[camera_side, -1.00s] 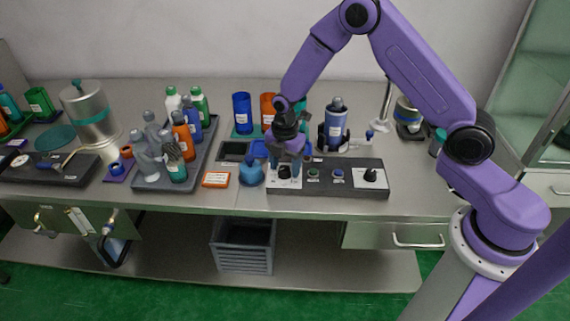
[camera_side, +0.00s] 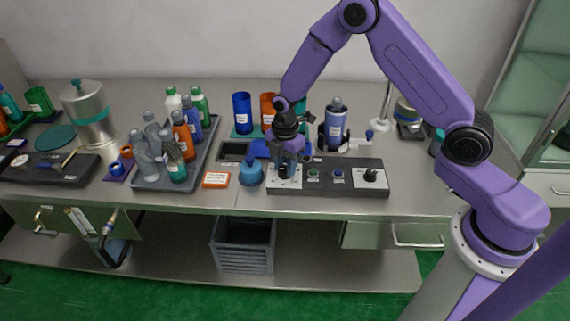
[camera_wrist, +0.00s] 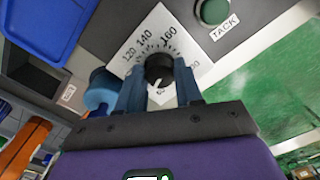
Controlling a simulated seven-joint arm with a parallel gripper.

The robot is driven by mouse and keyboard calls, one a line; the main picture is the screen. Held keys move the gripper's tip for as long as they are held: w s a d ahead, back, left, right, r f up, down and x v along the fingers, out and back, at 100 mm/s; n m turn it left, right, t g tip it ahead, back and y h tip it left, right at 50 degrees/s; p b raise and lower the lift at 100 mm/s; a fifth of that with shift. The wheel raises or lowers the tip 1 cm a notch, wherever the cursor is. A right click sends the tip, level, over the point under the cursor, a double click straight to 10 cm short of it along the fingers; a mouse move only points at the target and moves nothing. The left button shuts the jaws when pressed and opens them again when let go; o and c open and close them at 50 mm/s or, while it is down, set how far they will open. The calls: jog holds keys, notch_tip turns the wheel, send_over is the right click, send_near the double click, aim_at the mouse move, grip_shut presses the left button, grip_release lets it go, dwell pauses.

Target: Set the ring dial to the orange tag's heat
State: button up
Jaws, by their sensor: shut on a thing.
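The dial's black knob (camera_wrist: 158,68) sits on a white scale plate (camera_wrist: 135,58) in the wrist view. The numbers 120, 140 and 160 are readable; others are partly hidden by my fingers. A white mark on the knob points toward the bottom of that picture. My gripper (camera_wrist: 158,82) is shut on the knob, one finger on each side. In the side view my gripper (camera_side: 285,167) is at the left end of the dark control panel (camera_side: 325,187). An orange tag (camera_side: 215,180) with a white label lies left of the panel; its writing is too small to read.
A green button (camera_wrist: 214,11) labelled TACK is beside the dial. Another black knob (camera_side: 371,175) is at the panel's right end. A grey tray (camera_side: 160,183) of bottles stands further left.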

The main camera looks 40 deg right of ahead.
jog(key=m, duration=1.1)
jog(key=shift+s+m, duration=0.1)
jog(key=shift+m, duration=0.3)
jog(key=m, duration=0.3)
jog(key=shift+a+m, duration=0.1)
jog(key=shift+m, duration=0.2)
jog(key=m, duration=0.4)
jog(key=shift+m, duration=0.3)
jog(key=m, duration=0.4)
jog(key=shift+a+m, duration=0.1)
jog(key=shift+m, duration=0.3)
jog(key=o, duration=1)
